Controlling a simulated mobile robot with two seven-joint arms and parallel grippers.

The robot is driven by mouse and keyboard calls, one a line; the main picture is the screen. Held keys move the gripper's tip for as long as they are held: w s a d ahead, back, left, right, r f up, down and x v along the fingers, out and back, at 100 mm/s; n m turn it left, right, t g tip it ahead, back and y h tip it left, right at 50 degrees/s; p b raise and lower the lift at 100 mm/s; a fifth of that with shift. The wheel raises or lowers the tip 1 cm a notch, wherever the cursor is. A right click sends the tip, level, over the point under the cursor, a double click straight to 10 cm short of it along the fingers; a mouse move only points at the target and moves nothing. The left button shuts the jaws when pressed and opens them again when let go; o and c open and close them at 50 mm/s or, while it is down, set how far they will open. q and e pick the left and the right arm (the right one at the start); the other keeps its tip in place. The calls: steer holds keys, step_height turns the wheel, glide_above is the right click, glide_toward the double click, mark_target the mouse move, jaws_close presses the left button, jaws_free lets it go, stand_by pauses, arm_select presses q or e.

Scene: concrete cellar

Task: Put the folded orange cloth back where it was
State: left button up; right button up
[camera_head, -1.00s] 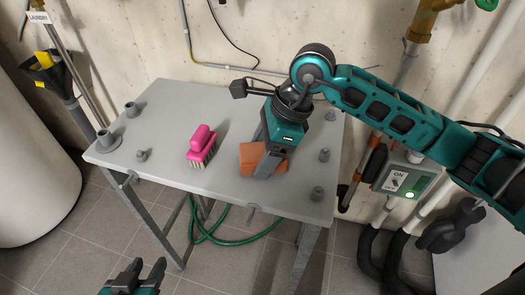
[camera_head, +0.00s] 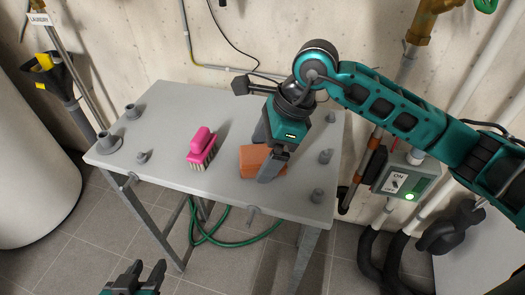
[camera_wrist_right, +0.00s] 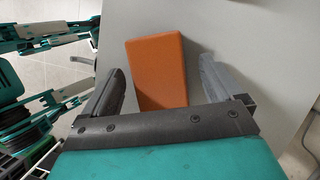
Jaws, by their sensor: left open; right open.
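The folded orange cloth (camera_head: 250,161) lies flat on the grey table (camera_head: 165,105), toward its front right. In the right wrist view the cloth (camera_wrist_right: 157,72) is a flat orange block between and beyond the two spread fingers. My right gripper (camera_head: 265,160) is open above the cloth, and its fingers hide part of it. In the wrist view the right gripper (camera_wrist_right: 160,90) shows a gap between each finger and the cloth. My left gripper (camera_head: 130,275) is open and empty, low at the bottom left, in front of the table.
A pink brush (camera_head: 201,147) lies left of the cloth. Grey pipe fittings (camera_head: 108,140) stand on the left of the table, and several smaller ones (camera_head: 325,156) along its right edge. A switch box (camera_head: 400,182) hangs at the right. The table's back left is clear.

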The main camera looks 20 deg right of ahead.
steer(key=p+v, duration=0.1)
steer(key=v, duration=0.9)
steer(key=shift+s+d+r, duration=0.1)
steer(key=shift+d+r, duration=0.05)
steer(key=shift+r, duration=0.35)
